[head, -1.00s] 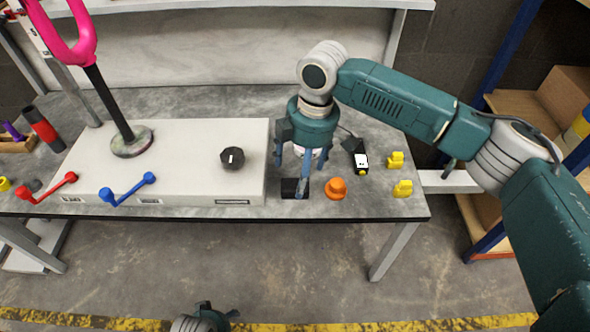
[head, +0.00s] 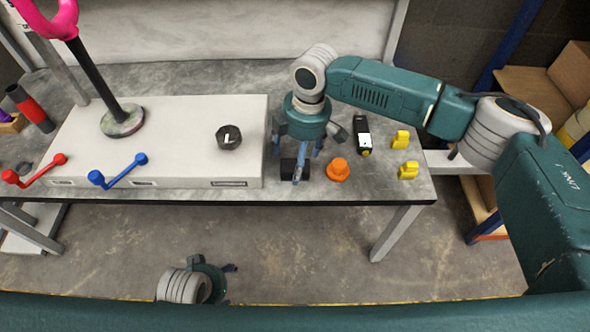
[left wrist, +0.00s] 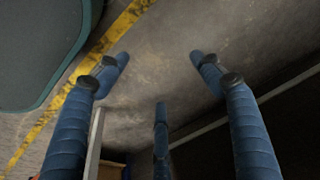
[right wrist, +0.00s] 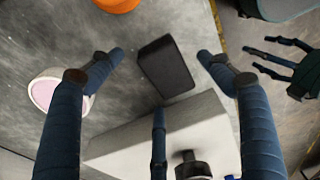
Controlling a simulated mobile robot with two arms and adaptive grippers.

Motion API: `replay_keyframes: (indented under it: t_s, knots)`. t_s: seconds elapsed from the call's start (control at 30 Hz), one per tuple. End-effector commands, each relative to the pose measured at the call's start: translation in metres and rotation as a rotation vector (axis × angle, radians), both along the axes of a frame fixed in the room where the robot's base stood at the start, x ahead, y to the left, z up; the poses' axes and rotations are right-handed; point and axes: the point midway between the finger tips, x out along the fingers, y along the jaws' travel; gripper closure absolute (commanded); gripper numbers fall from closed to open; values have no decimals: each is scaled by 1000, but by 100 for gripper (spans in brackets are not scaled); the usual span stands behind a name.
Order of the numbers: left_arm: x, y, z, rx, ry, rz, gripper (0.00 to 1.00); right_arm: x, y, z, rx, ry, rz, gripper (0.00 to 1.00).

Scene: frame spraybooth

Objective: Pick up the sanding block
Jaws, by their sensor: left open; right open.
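The sanding block, seen as a plain black block (head: 288,169), lies on the grey table near its front edge, just right of the white box. My left gripper (head: 215,272) is open and empty, low in front of the table, over the floor.
The white box (head: 180,170) with a black knob (head: 229,137) stands left of the block. An orange knob-like piece (head: 338,169) is close on its right. A black-and-white device (head: 363,135) and yellow pieces (head: 407,171) lie farther right. A white round item (right wrist: 45,92) sits near my right fingers.

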Motion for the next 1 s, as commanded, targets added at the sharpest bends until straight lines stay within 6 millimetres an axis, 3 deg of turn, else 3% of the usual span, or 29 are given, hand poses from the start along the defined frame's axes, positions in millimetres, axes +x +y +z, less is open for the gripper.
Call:
replay_keyframes:
  t_s: [0.1, 0.37, 0.63, 1.0]
  knots:
    - [1, 0, 8, 0, -4, 1, 34, -1, 2, -13, -1, 1, 1, 22]
    - [0, 0, 11, 0, -4, 1, 34, 0, 2, -14, 1, 0, 1, 22]
    - [0, 0, 11, 0, -4, 1, 34, 0, 2, -14, 0, 0, 1, 73]
    - [1, 0, 12, 0, -6, 1, 34, 0, 2, -10, 1, 0, 1, 74]
